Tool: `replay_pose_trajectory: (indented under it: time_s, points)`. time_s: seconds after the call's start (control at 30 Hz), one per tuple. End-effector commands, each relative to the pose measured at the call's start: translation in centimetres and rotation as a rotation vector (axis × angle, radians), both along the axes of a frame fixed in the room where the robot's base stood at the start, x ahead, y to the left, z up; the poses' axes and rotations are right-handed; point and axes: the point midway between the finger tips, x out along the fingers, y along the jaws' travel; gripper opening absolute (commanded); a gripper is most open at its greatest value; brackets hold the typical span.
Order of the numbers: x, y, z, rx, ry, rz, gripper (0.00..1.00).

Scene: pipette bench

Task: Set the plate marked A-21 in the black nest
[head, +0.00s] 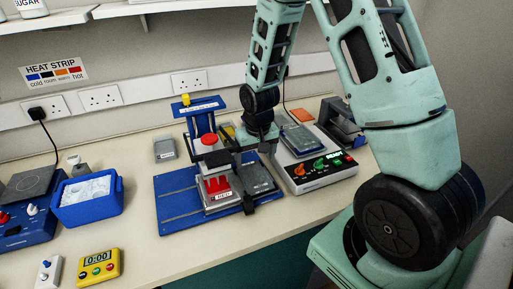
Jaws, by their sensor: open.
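Several plates are in view, and I cannot read A-21 on any of them. One plate with red contents (217,187) and a small label on its front sits on the blue base (178,205). A dark grey plate (260,179) lies beside it on the right, with black pieces at its front edge; I cannot tell whether these belong to the black nest. A grey plate (164,149) lies on the bench at the back left. My gripper (246,160) is open and points down above the blue base, close to both plates there. It hides part of them.
A blue stand with a red knob (208,139) rises from the base. A white control box (316,172) and a grey-topped unit (301,139) are on the right. A blue ice tub (88,213) and a yellow timer (98,264) are on the left. The front bench edge is clear.

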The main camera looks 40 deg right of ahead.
Motion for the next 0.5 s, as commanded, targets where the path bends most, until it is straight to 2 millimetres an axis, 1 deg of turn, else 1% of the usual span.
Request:
replay_pose_trajectory:
  time_s: [0.1, 0.23, 0.4, 0.5]
  points:
    - [-0.2, 0.0, 1.9, -0.001, -0.005, 0.000, 0.86]
    - [-0.4, 0.1, 3.6, -0.001, -0.003, 0.000, 0.86]
    - [-0.6, 0.1, 4.9, 0.000, 0.000, 0.000, 0.86]
    - [-0.6, 0.2, 5.1, 0.000, 0.000, 0.000, 0.86]
